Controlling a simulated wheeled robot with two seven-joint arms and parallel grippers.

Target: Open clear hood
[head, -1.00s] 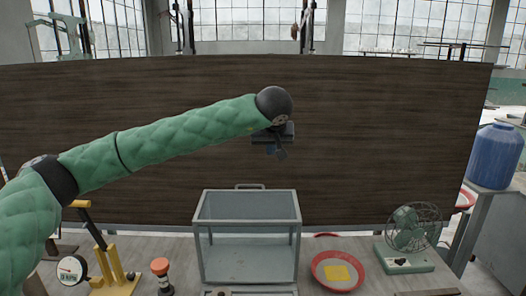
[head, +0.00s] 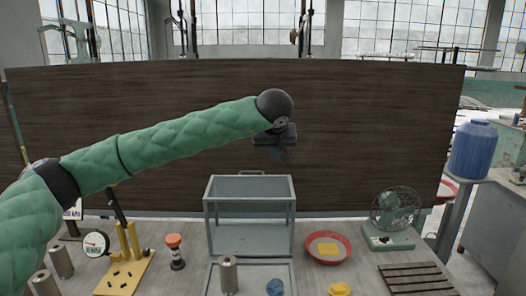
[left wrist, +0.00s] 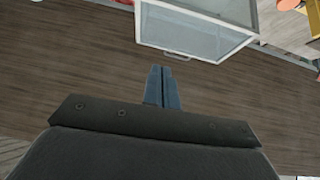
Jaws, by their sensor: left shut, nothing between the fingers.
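The clear hood (head: 209,228) is a box of clear panes in a grey frame on the table, with a small handle (head: 252,173) at its far top edge. Its top pane looks closed. It also shows upside down in the left wrist view (left wrist: 216,47), with the handle (left wrist: 178,52) near the fingertips. My left gripper (head: 280,154) is up behind and above the hood, in front of the dark board. Its blue fingers (left wrist: 162,70) are shut and empty, apart from the handle. My right gripper is in neither view.
A metal cylinder (head: 228,275) and a blue lump (head: 275,287) stand in front of the hood. A red dish (head: 345,257) and green fan (head: 392,215) are to its right. An orange-topped bottle (head: 175,250) and yellow press (head: 128,262) are left. A dark board (head: 380,130) stands behind.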

